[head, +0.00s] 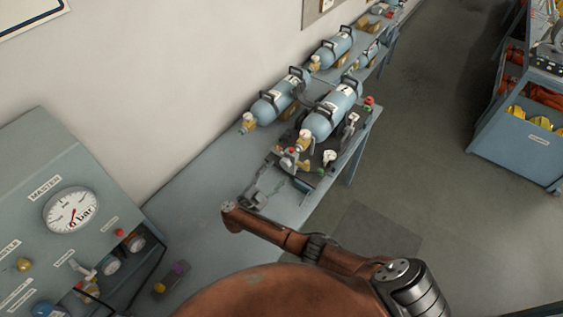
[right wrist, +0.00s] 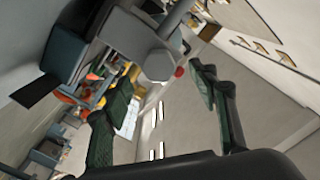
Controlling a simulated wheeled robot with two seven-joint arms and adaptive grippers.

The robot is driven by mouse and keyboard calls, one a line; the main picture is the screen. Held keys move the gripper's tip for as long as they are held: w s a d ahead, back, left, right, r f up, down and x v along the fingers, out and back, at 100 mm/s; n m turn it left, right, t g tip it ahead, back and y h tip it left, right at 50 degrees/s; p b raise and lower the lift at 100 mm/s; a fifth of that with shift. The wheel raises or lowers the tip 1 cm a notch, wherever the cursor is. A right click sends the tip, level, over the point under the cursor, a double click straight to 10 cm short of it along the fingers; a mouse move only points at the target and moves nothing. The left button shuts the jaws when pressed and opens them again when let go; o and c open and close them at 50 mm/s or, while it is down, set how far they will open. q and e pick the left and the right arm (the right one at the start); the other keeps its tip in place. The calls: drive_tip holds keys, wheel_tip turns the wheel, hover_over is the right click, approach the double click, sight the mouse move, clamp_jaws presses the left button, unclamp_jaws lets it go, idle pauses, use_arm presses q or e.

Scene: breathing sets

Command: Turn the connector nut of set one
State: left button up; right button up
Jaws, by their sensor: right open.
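Set one is a pale blue cylinder (head: 332,108) with a black handle and a white label that seems to read 1, lying on a dark backplate (head: 330,152) on the bench. A yellowish fitting (head: 304,139) sits at its near end, with small red and white parts just below; I cannot tell which part is the connector nut. My right gripper (head: 274,174) is over the bench just near of the set, apart from the cylinder. Its two fingers stand apart and empty in the right wrist view (right wrist: 158,90). My left gripper is not in view.
More cylinders lie behind, one at the left (head: 274,103) and one further back (head: 332,48). A panel with a MASTER gauge (head: 71,211) stands at lower left. A blue bin (head: 520,140) is at the right. The near bench top (head: 205,200) is mostly bare.

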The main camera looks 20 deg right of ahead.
sight(284, 165)
drive_tip(key=x, duration=0.6)
drive_tip(key=shift+s, duration=0.15)
drive_tip(key=shift+c, duration=0.3)
drive_tip(key=c, duration=1.1)
drive_tip(key=shift+a, duration=0.15)
drive_tip(key=shift+c, duration=0.2)
